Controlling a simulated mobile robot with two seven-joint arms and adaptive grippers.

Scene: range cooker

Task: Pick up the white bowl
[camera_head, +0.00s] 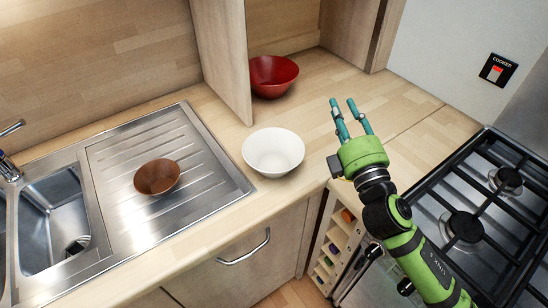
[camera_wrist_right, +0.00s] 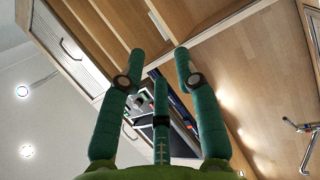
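The white bowl (camera_head: 273,153) stands upright and empty on the wooden countertop, to the right of the sink's drainboard. My right gripper (camera_head: 343,106), green with teal fingers, is raised to the right of the bowl, apart from it. Its fingers are spread with nothing between them, and they point up and away from the bowl in the head view. The right wrist view also shows the open teal fingers (camera_wrist_right: 160,72), with cabinets and ceiling beyond; the bowl is not in that view. My left gripper is in neither view.
A red bowl (camera_head: 273,76) stands behind, beside an upright wooden panel (camera_head: 222,57). A brown bowl (camera_head: 157,177) sits on the metal drainboard (camera_head: 112,153). The gas hob (camera_head: 462,226) lies at the right, under my right arm. Counter around the white bowl's right side is clear.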

